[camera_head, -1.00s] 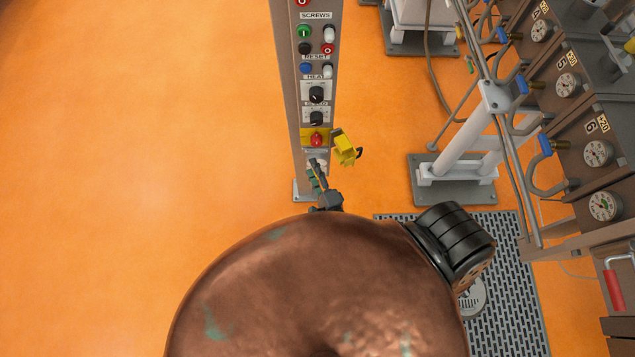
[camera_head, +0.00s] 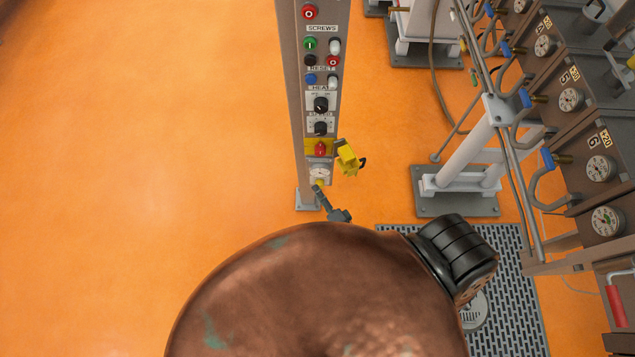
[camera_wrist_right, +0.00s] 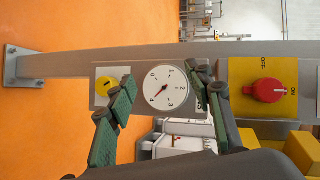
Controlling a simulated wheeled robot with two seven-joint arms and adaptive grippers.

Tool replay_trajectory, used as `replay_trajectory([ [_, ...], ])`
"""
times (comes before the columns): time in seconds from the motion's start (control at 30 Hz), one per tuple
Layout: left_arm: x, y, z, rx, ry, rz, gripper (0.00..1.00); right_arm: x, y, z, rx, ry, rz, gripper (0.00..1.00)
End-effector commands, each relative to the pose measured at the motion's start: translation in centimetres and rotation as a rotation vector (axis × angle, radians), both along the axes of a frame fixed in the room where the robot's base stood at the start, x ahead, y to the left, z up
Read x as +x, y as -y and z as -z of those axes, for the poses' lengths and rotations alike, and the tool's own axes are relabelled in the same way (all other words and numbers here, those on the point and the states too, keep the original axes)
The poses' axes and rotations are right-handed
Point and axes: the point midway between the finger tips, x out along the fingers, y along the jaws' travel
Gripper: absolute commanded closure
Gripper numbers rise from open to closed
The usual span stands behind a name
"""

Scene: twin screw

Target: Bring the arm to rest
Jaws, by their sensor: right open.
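The right gripper (camera_head: 322,194) is a small dark shape at the foot of the control post in the head view. In the right wrist view its two green-padded fingers (camera_wrist_right: 163,97) are spread apart with nothing between them in its grip. My left gripper is not in view.
The control post (camera_head: 294,130) carries several buttons and knobs, with a yellow part (camera_head: 347,158) at its right side. A machine with gauges (camera_head: 600,167) and pipes stands at the right. The orange floor (camera_head: 130,150) at left is clear.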

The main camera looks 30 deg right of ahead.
Motion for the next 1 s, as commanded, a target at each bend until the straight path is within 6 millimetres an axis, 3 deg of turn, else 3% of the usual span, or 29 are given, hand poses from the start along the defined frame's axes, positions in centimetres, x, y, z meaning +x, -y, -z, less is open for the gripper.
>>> replay_trajectory([
  [0.3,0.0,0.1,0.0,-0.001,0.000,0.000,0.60,-0.2,0.0,0.3,-0.009,-0.007,-0.004,0.53],
  [0.37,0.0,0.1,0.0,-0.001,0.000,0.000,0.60,-0.7,0.1,1.3,-0.040,-0.031,-0.022,0.53],
  [0.47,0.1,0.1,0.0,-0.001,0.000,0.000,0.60,-2.6,0.3,4.8,-0.158,-0.116,-0.088,0.53],
  [0.57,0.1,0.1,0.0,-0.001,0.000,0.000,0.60,-6.2,0.6,10.1,-0.329,-0.254,-0.208,0.53],
  [0.67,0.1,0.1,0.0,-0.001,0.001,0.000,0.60,-11.1,1.3,15.6,-0.507,-0.406,-0.357,0.53],
  [0.8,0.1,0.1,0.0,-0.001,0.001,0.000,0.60,-19.1,2.5,21.9,-0.716,-0.609,-0.588,0.53],
  [1.0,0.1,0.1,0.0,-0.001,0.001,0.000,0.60,-31.4,4.9,27.8,-0.930,-0.858,-0.942,0.53],
])
